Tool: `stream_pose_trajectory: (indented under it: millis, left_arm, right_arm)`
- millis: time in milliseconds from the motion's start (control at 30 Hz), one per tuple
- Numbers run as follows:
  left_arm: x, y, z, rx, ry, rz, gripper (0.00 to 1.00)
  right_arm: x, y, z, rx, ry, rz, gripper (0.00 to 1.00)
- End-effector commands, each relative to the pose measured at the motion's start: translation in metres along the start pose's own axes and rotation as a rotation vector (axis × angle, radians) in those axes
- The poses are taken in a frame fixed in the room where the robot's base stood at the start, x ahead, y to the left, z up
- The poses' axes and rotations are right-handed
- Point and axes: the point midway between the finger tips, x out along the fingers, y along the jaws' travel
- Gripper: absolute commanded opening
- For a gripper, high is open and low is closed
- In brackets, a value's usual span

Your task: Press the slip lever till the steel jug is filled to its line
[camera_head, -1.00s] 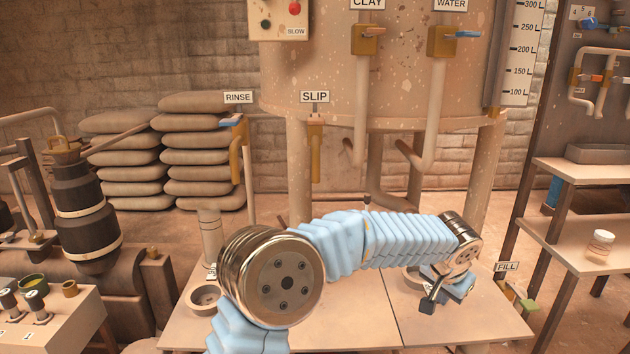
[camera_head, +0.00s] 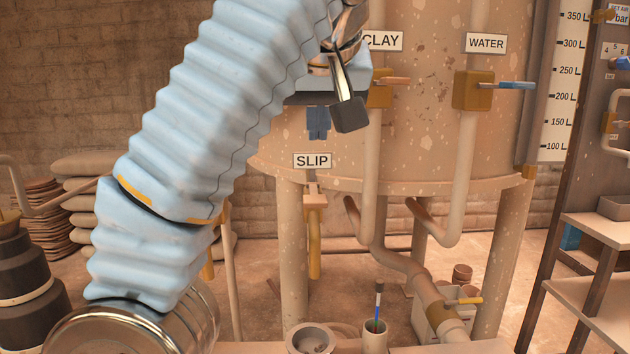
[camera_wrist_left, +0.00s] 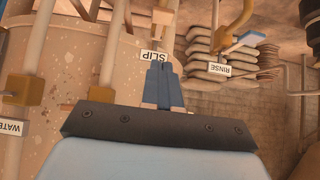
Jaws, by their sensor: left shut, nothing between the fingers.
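The slip tap (camera_head: 315,215) hangs below the tank under its SLIP sign (camera_head: 312,161), with a small lever at its top. My left gripper (camera_head: 318,123) is shut and empty, fingers pointing down, just above the sign in the head view and apart from the lever. In the left wrist view its closed blue fingers (camera_wrist_left: 162,85) point at the upside-down SLIP sign (camera_wrist_left: 154,56). A round grey open vessel (camera_head: 311,338) stands below the tap, cut by the frame's bottom edge. I cannot tell whether it is the steel jug, and no fill line shows. My right gripper is not in view.
The tank (camera_head: 440,130) fills the middle, with the clay valve (camera_head: 380,88) and water valve (camera_head: 472,90) right of my gripper. A cup holding a brush (camera_head: 376,335) stands right of the grey vessel. The rinse tap (camera_wrist_left: 238,42) shows in the wrist view.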

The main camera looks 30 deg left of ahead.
Motion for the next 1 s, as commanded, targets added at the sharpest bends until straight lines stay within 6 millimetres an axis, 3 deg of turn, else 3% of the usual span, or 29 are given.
stream_pose_trajectory:
  millis: [267, 567, 933, 1000]
  left_arm:
    - [0.002, 0.001, 0.0, 0.003, 0.0, -0.001, 0.0]
    - [0.027, -0.001, 0.0, 0.003, -0.001, -0.006, 0.0]
    - [0.107, 0.0, 0.002, 0.004, -0.001, -0.005, 0.0]
    - [0.115, 0.0, 0.014, 0.005, 0.0, -0.002, 0.0]
  right_arm:
    - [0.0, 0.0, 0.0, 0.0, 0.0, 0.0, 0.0]
    - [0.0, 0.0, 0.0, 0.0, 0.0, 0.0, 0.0]
    - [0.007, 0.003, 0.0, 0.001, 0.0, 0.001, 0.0]
    - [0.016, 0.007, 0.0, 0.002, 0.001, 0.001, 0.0]
